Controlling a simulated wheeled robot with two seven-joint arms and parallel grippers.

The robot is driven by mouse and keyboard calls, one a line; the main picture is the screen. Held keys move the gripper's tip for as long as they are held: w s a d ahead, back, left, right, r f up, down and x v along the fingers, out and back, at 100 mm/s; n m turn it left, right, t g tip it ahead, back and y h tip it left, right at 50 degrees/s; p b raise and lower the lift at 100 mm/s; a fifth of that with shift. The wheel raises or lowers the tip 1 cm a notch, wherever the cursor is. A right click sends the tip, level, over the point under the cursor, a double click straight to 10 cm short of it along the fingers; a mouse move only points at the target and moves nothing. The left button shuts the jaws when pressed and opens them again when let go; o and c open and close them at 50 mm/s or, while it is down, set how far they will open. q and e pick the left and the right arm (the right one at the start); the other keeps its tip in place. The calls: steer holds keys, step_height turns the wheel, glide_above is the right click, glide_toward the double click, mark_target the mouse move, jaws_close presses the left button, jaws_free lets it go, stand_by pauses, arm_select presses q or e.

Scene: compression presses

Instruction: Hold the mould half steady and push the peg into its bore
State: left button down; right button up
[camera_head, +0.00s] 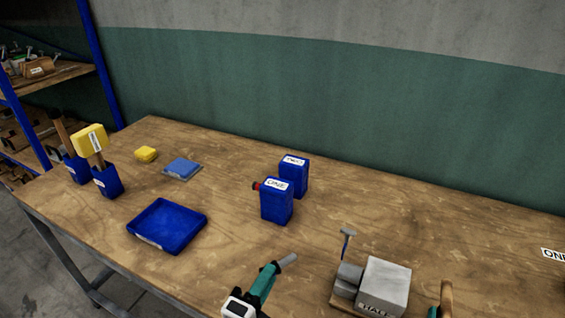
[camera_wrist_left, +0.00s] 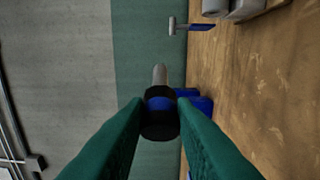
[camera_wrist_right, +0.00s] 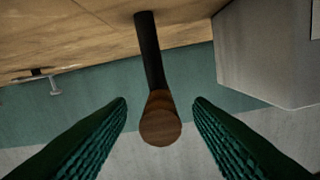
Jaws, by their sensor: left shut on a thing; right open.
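The mould half is a grey block (camera_head: 386,282) with a lettered front, on the table at the lower right in the head view; it also shows in the right wrist view (camera_wrist_right: 270,55). My left gripper (camera_head: 266,280) is shut on the peg, a grey rod (camera_head: 287,260) with a black, blue-banded grip (camera_wrist_left: 160,118). The peg is held up, left of and apart from the block. My right gripper (camera_wrist_right: 160,122) is open, with a wooden handle (camera_wrist_right: 160,128) on a dark shaft between its fingers. Gaps show on both sides of the handle. I cannot see the bore clearly.
A T-shaped tool (camera_head: 347,240) stands behind a smaller grey part (camera_head: 349,276) beside the block. Two blue bottles (camera_head: 277,205), (camera_head: 294,172) stand mid-table. A blue tray (camera_head: 168,226), blue pad (camera_head: 182,168) and yellow block (camera_head: 146,154) lie left.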

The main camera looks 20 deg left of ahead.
mark_target(446, 306)
steer(key=shift+w+p, duration=0.35)
steer(key=shift+w, duration=2)
jaws_close()
